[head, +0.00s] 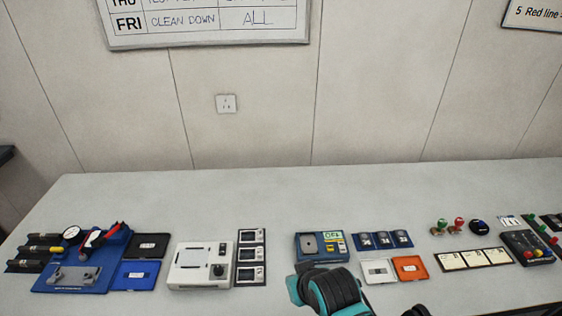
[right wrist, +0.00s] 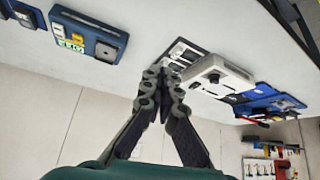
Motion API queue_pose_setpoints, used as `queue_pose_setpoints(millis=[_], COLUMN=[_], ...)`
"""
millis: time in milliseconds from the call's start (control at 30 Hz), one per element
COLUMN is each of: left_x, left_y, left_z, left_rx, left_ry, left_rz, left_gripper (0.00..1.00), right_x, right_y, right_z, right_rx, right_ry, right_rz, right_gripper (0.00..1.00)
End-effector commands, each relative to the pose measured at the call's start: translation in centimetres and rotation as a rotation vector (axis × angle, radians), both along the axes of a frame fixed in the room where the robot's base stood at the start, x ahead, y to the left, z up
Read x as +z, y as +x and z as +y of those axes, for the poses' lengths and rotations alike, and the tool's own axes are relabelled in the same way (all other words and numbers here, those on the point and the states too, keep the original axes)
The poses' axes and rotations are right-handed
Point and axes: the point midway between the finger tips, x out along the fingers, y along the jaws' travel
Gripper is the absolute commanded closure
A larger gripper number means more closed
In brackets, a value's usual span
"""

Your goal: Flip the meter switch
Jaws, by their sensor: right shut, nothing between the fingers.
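A blue instrument (head: 320,258) with a green display and a grey panel stands on the bench, right of centre in the head view. It also shows at the upper left of the right wrist view (right wrist: 100,50). A white box (head: 187,278) with a pale panel and a black knob (head: 218,271) stands to its left. I cannot tell for certain which is the meter, or its switch position. My right gripper (right wrist: 163,76) is shut and empty, with its tips apart from both devices. In the head view its teal and black wrist covers the bench just in front of the blue instrument.
Dark display modules (head: 237,238) stand between the two devices. A blue fixture (head: 68,288) with black cylinders beside it is at the left. Blue tiles (head: 383,233), an orange tray (head: 424,274) and a button box (head: 512,240) lie to the right. The back strip of the bench is clear.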

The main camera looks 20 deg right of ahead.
Motion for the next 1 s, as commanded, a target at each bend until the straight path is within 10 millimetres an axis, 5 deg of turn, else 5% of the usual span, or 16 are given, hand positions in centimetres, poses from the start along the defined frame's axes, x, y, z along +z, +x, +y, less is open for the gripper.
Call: queue_pose_setpoints(millis=[367,700,1000], left_x=[1.4,4.0,5.9], left_y=[0.0,0.0,0.0], left_z=[0.0,0.0,0.0], left_rx=[0.000,0.000,0.000], left_ry=[0.000,0.000,0.000], left_rz=[0.000,0.000,0.000], left_gripper=[0.60,0.60,0.60], right_x=[2.7,5.5,4.9], right_y=[2.4,7.5,10.3], right_z=[-3.0,-11.1,-18.8], right_rx=[0.158,0.601,1.017], right_ry=[-0.152,-0.362,-0.398], right_rz=[0.112,0.369,0.513], right_gripper=[1.00,1.00,1.00])
